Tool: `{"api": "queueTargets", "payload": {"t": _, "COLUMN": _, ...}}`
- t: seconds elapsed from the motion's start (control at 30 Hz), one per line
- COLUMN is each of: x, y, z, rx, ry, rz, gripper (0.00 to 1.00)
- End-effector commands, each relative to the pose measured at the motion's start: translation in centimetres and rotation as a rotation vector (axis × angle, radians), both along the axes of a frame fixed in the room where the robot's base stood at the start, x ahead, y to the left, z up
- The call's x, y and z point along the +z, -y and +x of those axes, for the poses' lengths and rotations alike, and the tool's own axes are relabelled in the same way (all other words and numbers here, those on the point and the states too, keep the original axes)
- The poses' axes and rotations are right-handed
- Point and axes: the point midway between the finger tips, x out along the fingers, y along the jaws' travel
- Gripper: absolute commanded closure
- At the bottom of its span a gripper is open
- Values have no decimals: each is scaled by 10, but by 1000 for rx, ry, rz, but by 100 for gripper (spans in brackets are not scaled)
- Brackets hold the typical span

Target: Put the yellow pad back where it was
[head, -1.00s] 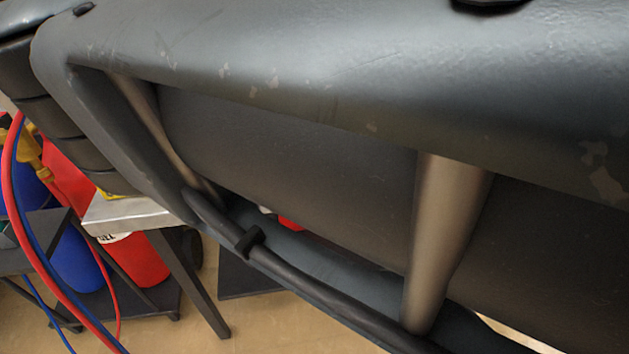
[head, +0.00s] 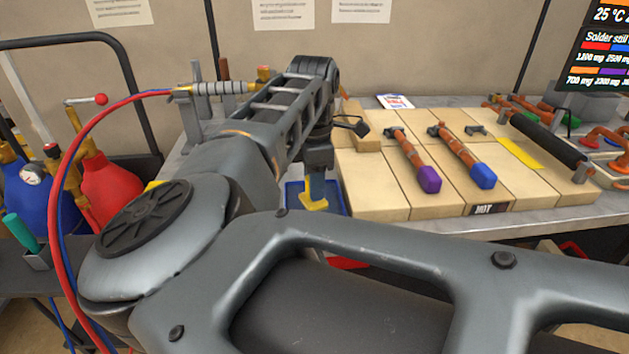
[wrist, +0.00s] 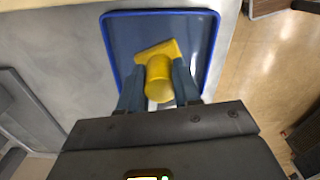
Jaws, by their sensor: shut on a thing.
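My gripper (wrist: 158,92) is shut on a yellow piece, taken as the yellow pad (wrist: 158,78). It has a round stub between the fingers and a flatter, angled part beyond. In the head view my gripper (head: 314,196) points down at the table's front edge with the yellow pad (head: 314,205) at its tips. A blue-rimmed tray (wrist: 113,45) lies behind the pad in the wrist view; I cannot tell whether the pad touches it. The tray (head: 342,200) is partly hidden by my arm in the head view.
Pale bricks (head: 372,190) on the table right of my gripper carry tools with purple (head: 429,179) and blue (head: 482,176) ends. A flat yellow strip (head: 520,153) lies beyond, near a black bar (head: 550,142). Red and blue hoses (head: 75,165) loop at left.

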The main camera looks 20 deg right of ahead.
Motion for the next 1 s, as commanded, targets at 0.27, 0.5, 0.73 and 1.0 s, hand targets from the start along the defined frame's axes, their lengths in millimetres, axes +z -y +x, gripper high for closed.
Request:
{"api": "queueTargets", "payload": {"t": 0.27, "x": -7, "y": 1, "z": 0, "rx": -1, "ry": 0, "rz": 1, "gripper": 99}}
{"api": "queueTargets", "payload": {"t": 0.5, "x": -10, "y": 1, "z": 0, "rx": -1, "ry": 0, "rz": 1, "gripper": 61}}
{"api": "queueTargets", "payload": {"t": 0.73, "x": -10, "y": 1, "z": 0, "rx": -1, "ry": 0, "rz": 1, "gripper": 42}}
{"api": "queueTargets", "payload": {"t": 1.0, "x": -6, "y": 1, "z": 0, "rx": -1, "ry": 0, "rz": 0, "gripper": 42}}
